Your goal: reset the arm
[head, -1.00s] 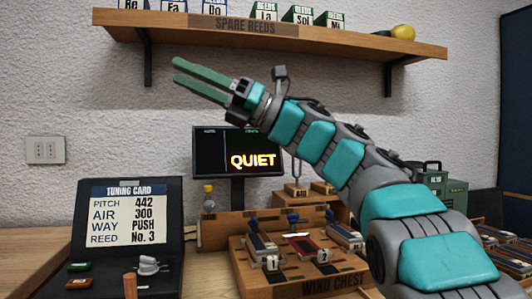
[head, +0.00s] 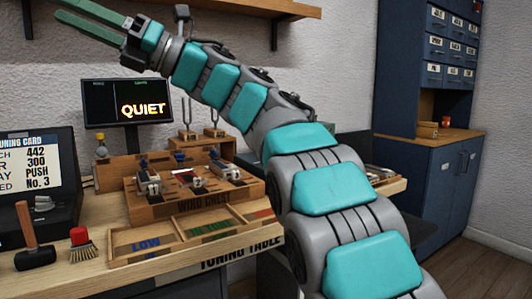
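My gripper (head: 92,18) is at the top left of the head view, raised above the bench and pointing left. Its two green fingers lie apart with a narrow gap, and nothing shows between them. The upper finger runs close to the top edge of the picture. My teal and grey arm (head: 320,190) stretches from the bottom right up to the gripper. The gripper is higher than the dark screen (head: 127,103) that reads QUIET and touches nothing that I can see.
The wooden wind chest (head: 205,203) stands on the tuning table (head: 90,270), with a tray (head: 150,240) of labelled compartments before it. A mallet (head: 33,245), a brush (head: 82,247) and the tuning card (head: 25,165) are at the left. A shelf (head: 270,8) hangs above. A blue cabinet (head: 430,190) stands right.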

